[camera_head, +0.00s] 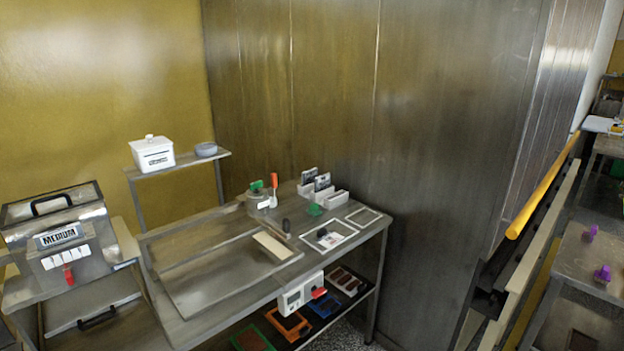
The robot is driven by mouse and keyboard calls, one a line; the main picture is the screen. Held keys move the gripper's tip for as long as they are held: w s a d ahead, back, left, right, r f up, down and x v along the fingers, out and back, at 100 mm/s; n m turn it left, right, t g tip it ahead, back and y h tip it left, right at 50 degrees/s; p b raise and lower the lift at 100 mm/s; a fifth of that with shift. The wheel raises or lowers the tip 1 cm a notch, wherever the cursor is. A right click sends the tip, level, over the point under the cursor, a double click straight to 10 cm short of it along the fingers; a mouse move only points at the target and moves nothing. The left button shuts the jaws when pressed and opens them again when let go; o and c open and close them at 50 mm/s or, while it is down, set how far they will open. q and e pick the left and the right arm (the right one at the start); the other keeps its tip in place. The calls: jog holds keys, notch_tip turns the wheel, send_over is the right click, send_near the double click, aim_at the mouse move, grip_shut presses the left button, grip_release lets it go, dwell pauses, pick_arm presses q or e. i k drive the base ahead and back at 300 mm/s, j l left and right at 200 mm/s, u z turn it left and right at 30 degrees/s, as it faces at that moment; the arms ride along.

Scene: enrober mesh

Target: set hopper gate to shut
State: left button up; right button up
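A metal box with a clear-looking lid and a black handle, likely the hopper (70,232), stands at the left. Its front bears a plate reading MEDIUM (58,237) and a row of white tabs (65,258). A small red lever (69,274) hangs below the tabs, near the middle of the row. The tab markings are too small to read, so I cannot tell the gate's setting. Neither of my grippers is in view.
A steel table (190,328) stands right of the box, with a shallow tray (215,275), a white control box with a red knob (302,293) and card holders (318,187). A raised shelf (182,162) holds a white lidded box (152,154). A metal wall (440,130) rises behind.

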aim_at(68, 273)
jog(key=u, duration=1.75)
